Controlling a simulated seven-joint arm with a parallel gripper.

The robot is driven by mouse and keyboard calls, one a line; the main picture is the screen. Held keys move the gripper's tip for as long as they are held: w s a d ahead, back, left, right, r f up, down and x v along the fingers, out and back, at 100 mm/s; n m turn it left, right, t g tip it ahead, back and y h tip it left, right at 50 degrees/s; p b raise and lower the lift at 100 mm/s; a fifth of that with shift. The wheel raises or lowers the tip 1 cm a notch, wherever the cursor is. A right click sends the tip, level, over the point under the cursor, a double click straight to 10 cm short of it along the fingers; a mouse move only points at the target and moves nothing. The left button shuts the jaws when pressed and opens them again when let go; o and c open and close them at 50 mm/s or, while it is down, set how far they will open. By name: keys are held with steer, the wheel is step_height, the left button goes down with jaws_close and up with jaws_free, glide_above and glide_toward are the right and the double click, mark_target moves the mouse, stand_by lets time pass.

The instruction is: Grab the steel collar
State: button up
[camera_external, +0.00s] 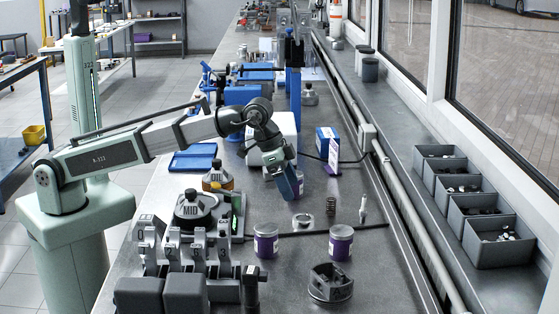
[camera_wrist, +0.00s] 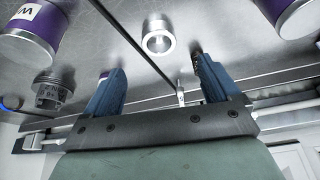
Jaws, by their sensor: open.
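The steel collar (camera_external: 302,220) is a short, shiny ring lying on the grey metal bench, right of the middle of the outside view. My gripper (camera_external: 289,188) hangs above the bench, just behind and slightly left of the collar in the outside view. In the wrist view its two blue fingers (camera_wrist: 158,66) are spread apart with nothing between them. The collar appears beyond the fingertips, roughly centred between them and apart from them.
Purple cans (camera_external: 265,241) (camera_external: 340,243) stand nearer the camera on both sides of the collar. A coil spring (camera_external: 331,206) stands to its right. A thin dark rod (camera_external: 315,232) lies close in front.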

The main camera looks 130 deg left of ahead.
mark_target(302, 214)
steer(key=shift+x, duration=4.75)
steer(key=shift+d, duration=0.15)
steer(key=shift+c, duration=0.2)
steer(key=c, duration=1.2)
steer(key=shift+o, duration=0.2)
steer(key=shift+r, duration=0.1)
